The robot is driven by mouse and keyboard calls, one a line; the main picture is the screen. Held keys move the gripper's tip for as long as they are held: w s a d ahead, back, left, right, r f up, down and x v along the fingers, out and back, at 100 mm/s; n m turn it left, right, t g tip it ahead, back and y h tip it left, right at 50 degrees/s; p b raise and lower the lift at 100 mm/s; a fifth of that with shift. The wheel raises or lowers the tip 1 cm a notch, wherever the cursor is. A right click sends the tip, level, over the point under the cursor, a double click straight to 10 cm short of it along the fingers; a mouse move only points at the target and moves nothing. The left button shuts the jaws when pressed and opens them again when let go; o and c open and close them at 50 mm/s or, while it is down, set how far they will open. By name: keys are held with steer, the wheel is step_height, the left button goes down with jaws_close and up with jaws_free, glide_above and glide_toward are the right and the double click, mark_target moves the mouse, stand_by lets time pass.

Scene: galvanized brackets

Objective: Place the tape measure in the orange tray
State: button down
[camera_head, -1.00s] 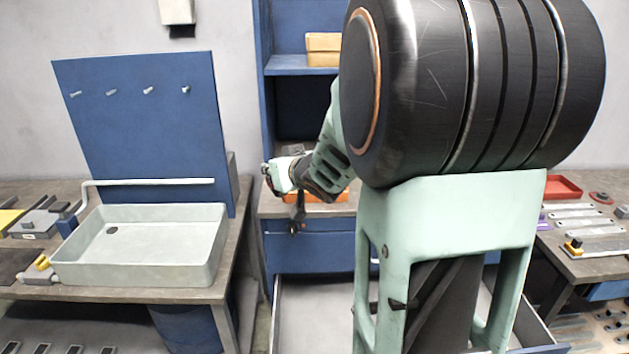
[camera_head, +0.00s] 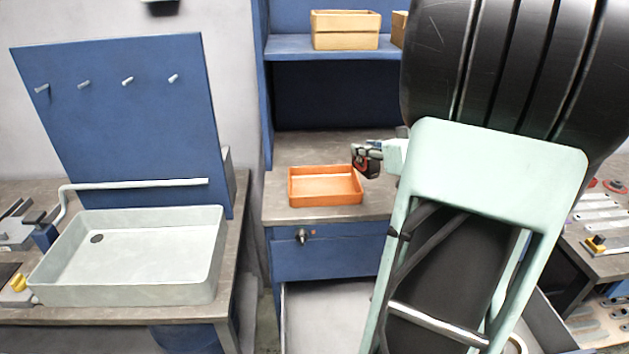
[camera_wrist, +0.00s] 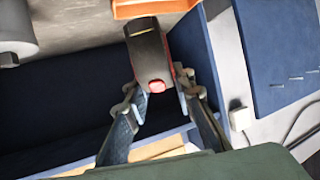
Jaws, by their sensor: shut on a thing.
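The orange tray (camera_head: 327,198) stands empty on the grey counter in front of the blue shelf unit, and part of it shows at the top of the wrist view (camera_wrist: 150,8). My gripper (camera_head: 377,153) is by the tray's right end in the head view. It is shut on the tape measure (camera_head: 362,163), a dark body with red trim. The wrist view shows the tape measure (camera_wrist: 148,52) held at the tips of both fingers (camera_wrist: 160,90), short of the tray in that picture. My arm hides the counter to the right.
Yellow boxes (camera_head: 345,31) sit on the shelf above the counter. Below it are a blue drawer (camera_head: 340,255) and an open pale drawer (camera_head: 320,310). A sink basin (camera_head: 140,285) and a blue peg panel (camera_head: 125,130) are at left. Counter left of and behind the tray is clear.

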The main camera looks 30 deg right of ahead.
steer(key=shift+w+d, duration=0.1)
steer(key=shift+w, duration=0.3)
steer(key=w+a+f, duration=0.2)
steer(key=w+f, duration=0.2)
steer(key=w, duration=0.4)
steer(key=b, duration=0.2)
glide_above(323, 189)
step_height(323, 189, down, 8)
steer(key=shift+f, duration=0.4)
steer(key=shift+f, duration=0.1)
steer(key=shift+f, duration=0.15)
steer(key=c, duration=1.7)
jaws_free()
steer(key=shift+o, duration=0.2)
